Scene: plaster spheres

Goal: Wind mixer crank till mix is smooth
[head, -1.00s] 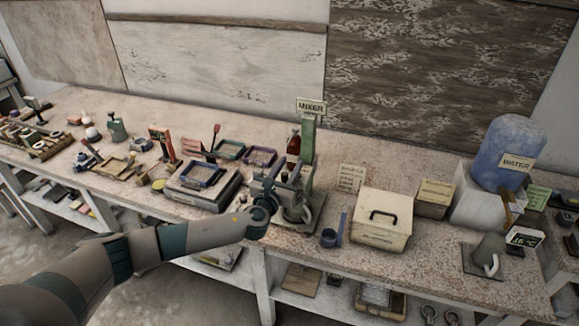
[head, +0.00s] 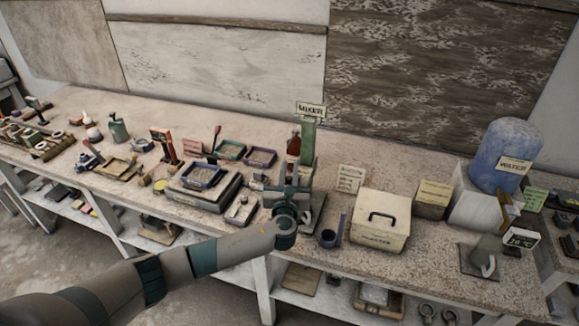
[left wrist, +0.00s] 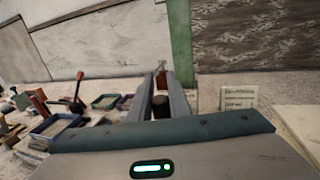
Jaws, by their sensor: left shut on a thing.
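The mixer (head: 308,142) stands near the bench's front edge, with a green column and a "MIXER" sign (head: 311,110) on top. My left gripper (head: 293,188) is in front of it and covers its bowl and most of its lower part. In the left wrist view the two long grey fingers (left wrist: 161,85) are close together, around a small dark piece (left wrist: 160,106) that looks like the crank's grip. The crank arm itself is hard to make out. The mix inside the bowl is hidden. My right gripper is not in view.

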